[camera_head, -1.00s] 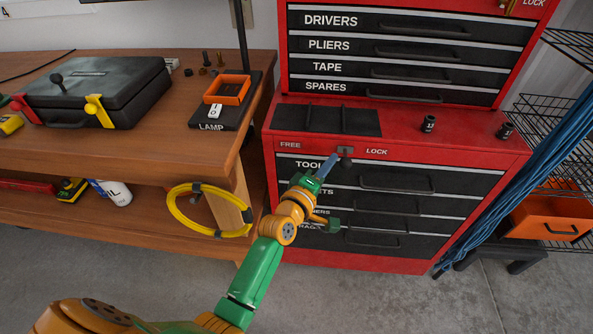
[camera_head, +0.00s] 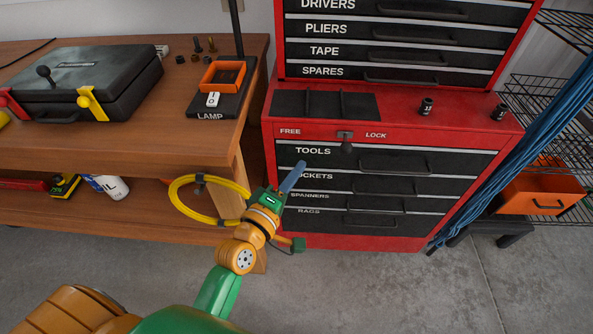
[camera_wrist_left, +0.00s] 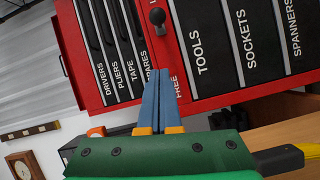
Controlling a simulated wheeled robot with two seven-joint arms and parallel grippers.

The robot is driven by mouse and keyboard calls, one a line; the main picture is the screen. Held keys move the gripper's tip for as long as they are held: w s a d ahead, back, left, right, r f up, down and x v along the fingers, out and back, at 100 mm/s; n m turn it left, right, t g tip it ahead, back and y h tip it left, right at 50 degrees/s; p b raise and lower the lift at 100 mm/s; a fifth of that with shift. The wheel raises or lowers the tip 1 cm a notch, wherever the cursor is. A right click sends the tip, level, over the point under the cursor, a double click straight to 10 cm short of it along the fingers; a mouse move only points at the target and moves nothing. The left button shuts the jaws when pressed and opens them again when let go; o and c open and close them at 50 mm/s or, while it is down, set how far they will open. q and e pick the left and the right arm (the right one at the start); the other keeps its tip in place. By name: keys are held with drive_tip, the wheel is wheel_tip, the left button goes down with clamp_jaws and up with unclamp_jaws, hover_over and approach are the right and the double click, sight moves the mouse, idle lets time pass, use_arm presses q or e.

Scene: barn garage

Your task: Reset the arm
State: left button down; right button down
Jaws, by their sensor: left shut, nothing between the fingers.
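My left arm, green and orange, comes in from the bottom left of the head view. Its left gripper (camera_head: 293,177) is shut and empty, with the blue fingers together in front of the lower red tool chest (camera_head: 440,143). The fingers also show in the left wrist view (camera_wrist_left: 160,95), pointing toward the chest. In the head view the gripper is below and left of the black lock knob (camera_head: 347,147), apart from it. The knob also shows in the left wrist view (camera_wrist_left: 157,16). My right gripper is not in view.
A wooden workbench (camera_head: 150,148) with a black case (camera_head: 85,85) and an orange tray (camera_head: 222,75) stands at left. A yellow hose loop (camera_head: 190,212) hangs near my forearm. The concrete floor in front is clear.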

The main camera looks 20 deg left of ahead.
use_arm(q)
drive_tip(key=s+f+m+g+p, duration=0.1)
drive_tip(key=s+f+m+g, duration=0.3)
drive_tip(key=f, duration=0.6)
drive_tip(key=s+f+m+g+y, duration=0.1)
drive_tip(key=s+f+m+g, duration=0.3)
drive_tip(key=f, duration=0.6)
drive_tip(key=s+f+m+g+p, duration=0.1)
drive_tip(key=s+f+g, duration=0.1)
drive_tip(key=s+f, duration=0.55)
drive_tip(key=s+a+f+m+g, duration=0.1)
drive_tip(key=s+f+m+g, duration=0.1)
drive_tip(key=s, duration=0.4)
drive_tip(key=s+a+f+m+g+y, duration=0.1)
drive_tip(key=s+a+f+m+g, duration=0.1)
drive_tip(key=s+f, duration=0.3)
drive_tip(key=s+a+f+m+g, duration=0.2)
drive_tip(key=s+f+m, duration=0.1)
drive_tip(key=s, duration=0.6)
drive_tip(key=shift+f+m+y+p, duration=0.3)
drive_tip(key=shift+f+y+p, duration=0.1)
drive_tip(key=shift+f+p, duration=0.05)
